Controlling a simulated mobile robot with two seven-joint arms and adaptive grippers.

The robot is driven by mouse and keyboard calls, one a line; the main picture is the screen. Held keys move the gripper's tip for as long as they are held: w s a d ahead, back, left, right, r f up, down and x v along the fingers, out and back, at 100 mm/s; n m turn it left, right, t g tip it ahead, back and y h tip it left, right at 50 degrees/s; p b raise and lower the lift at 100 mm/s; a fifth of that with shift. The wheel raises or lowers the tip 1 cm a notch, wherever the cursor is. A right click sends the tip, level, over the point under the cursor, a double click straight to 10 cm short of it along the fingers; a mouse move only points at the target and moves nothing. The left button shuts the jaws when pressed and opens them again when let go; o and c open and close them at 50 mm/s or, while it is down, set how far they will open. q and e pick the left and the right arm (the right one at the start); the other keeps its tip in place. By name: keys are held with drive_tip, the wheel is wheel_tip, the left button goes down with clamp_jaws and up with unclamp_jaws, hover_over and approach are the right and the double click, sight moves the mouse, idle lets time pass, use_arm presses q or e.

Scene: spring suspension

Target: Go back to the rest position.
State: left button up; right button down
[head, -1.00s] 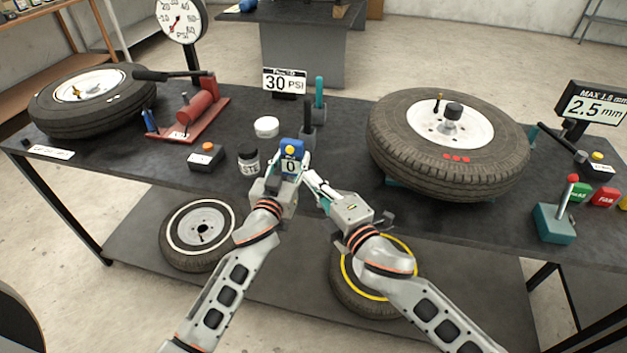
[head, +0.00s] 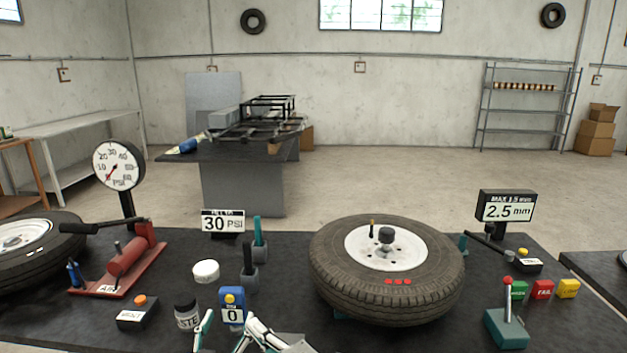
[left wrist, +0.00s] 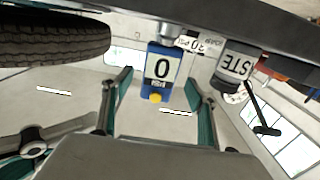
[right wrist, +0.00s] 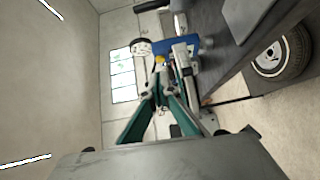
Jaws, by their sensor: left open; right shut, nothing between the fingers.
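My left gripper (head: 203,333) shows at the bottom edge of the head view, just in front of the blue gauge (head: 232,306) that reads 0. In the left wrist view its fingers (left wrist: 160,100) are spread apart, with the blue gauge (left wrist: 162,72) beyond them and nothing held. My right gripper (head: 254,333) is at the bottom edge, to the right of the left one. In the right wrist view its fingers (right wrist: 161,92) come together with nothing between them. The blue gauge (right wrist: 180,46) shows past their tips. Most of both arms is out of the head view.
A tire on a white wheel (head: 388,268) lies on the bench at right; another tire (head: 38,250) is at left. A red pump (head: 125,262), labelled jar (head: 187,313), white-lidded jar (head: 206,271) and teal lever box (head: 506,328) stand around.

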use_arm(q)
drive_tip(key=s, duration=0.7)
drive_tip(key=s+f+m+g+h, duration=0.2)
drive_tip(key=s+f+m+g, duration=0.2)
drive_tip(key=s+f, duration=1.6)
wheel_tip(320, 180, down, 3)
drive_tip(key=g, duration=0.3)
drive_tip(key=shift+s+a, duration=0.15)
drive_tip(key=shift+s, duration=0.05)
use_arm(e)
drive_tip(key=s+d+f+m+h, duration=0.3)
drive_tip(key=s+d+f+m, duration=0.4)
drive_tip(key=d+f, duration=0.2)
drive_tip(key=s+d+f+m+g+h, duration=0.1)
drive_tip(key=s+d+f+m+h, duration=0.2)
drive_tip(key=s+d+f+m, duration=0.4)
drive_tip(key=s+d+f+m+g+h, duration=0.1)
drive_tip(key=s+d+f+m+h, duration=0.2)
drive_tip(key=s+d+f+m, duration=0.4)
drive_tip(key=d+f, duration=0.4)
drive_tip(key=d, duration=0.4)
drive_tip(key=shift+s+d+f+m, duration=0.15)
drive_tip(key=shift+d+f+m, duration=0.2)
drive_tip(key=shift+f+m, duration=0.05)
use_arm(q)
drive_tip(key=shift+f, duration=0.1)
